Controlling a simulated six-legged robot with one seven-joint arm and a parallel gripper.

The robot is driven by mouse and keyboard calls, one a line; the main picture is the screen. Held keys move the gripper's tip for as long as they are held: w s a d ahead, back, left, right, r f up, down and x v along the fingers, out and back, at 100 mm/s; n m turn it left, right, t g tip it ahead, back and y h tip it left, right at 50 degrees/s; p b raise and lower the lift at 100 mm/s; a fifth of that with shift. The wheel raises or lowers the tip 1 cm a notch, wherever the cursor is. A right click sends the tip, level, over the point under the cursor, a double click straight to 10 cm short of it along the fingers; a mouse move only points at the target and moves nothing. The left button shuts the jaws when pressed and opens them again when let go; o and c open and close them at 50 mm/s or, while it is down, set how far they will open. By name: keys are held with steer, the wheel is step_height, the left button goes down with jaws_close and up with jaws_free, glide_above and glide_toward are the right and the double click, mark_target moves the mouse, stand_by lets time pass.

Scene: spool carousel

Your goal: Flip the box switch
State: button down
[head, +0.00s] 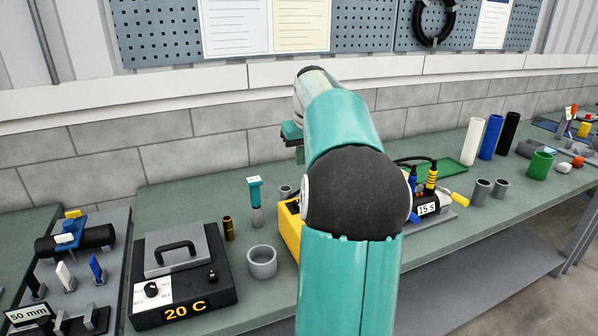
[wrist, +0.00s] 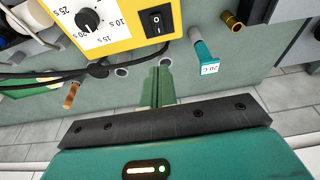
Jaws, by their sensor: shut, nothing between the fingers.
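The yellow box (wrist: 128,45) is in the wrist view at the top, with a white panel, a black dial (wrist: 88,20) and a black rocker switch (wrist: 157,20). In the head view the yellow box (head: 287,226) is mostly hidden behind my arm, and I cannot make out its switch there. My gripper (wrist: 164,68) is shut and empty, its green fingers just below the switch in the wrist picture and apart from it. In the head view my gripper (head: 299,155) is partly hidden by my arm, above the bench. Which way the rocker is tipped is unclear.
A teal-topped tool (head: 255,195), a brass cylinder (head: 228,228) and a grey cup (head: 262,262) stand left of the box. Black cables (wrist: 50,80) run beside the box. A "15 s" device (head: 428,209) stands right.

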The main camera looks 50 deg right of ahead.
steer(key=x, duration=0.8)
steer(key=s+x, duration=0.1)
steer(key=x, duration=0.3)
steer(key=shift+a+f, duration=0.2)
steer(key=shift+f, duration=0.3)
steer(key=shift+w+f, duration=0.1)
steer(key=shift+w+d+f+g, duration=0.1)
steer(key=shift+f+g, duration=0.15)
steer(key=shift+g, duration=0.25)
steer(key=shift+s+a+r, duration=0.2)
steer(key=shift+s+a, duration=0.25)
steer(key=shift+s, duration=0.35)
steer(key=shift+w, duration=0.1)
